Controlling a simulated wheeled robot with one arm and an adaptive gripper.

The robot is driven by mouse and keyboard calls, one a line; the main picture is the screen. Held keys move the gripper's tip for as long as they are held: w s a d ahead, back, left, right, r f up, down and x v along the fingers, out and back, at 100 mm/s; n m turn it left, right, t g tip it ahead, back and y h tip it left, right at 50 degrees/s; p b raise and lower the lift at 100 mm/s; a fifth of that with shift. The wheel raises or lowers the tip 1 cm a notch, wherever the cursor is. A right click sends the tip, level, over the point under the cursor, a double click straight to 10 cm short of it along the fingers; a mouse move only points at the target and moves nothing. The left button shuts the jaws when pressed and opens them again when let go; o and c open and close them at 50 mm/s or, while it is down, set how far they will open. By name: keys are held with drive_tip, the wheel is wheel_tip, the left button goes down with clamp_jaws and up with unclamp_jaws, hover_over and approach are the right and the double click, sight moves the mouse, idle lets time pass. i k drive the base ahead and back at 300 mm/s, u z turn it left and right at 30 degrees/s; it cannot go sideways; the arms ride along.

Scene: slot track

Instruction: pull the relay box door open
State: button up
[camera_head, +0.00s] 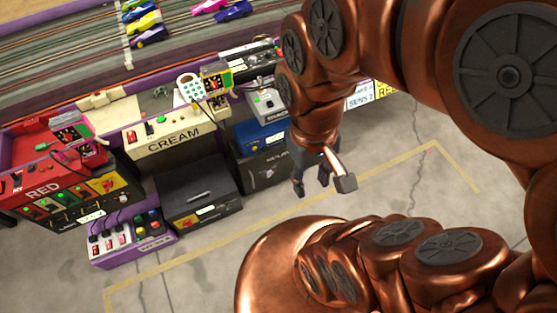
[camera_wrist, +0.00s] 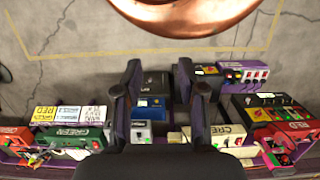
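A black box (camera_head: 200,195) with a grey bar handle and a small label stands below the cream unit. A second black box (camera_head: 263,165), right of it under a blue box, carries lettering that may read RELAY; I cannot tell for sure which is the relay box. No door stands visibly open. My gripper (camera_head: 322,186) is open and empty, to the right of both boxes and apart from them. In the wrist view its fingers (camera_wrist: 159,75) are spread, with the lettered black box (camera_wrist: 154,84) seen between them. The right finger hides much of the handled box there.
A cream unit (camera_head: 165,135), a red unit (camera_head: 60,175) and a purple switch panel (camera_head: 130,238) crowd around the boxes. The blue box (camera_head: 262,135) sits above the lettered box. A slot track with cars lies behind. The concrete floor (camera_head: 200,275) in front is clear.

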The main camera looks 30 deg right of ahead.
sight(253, 169)
drive_tip(key=u, duration=0.3)
drive_tip(key=k, duration=0.4)
drive_tip(key=u, duration=1.05)
drive_tip(key=k, duration=0.95)
drive_tip(key=u, duration=0.75)
drive_tip(key=i, duration=0.95)
drive_tip(key=z, duration=1.05)
drive_tip(key=i, duration=0.9)
drive_tip(key=z, duration=0.9)
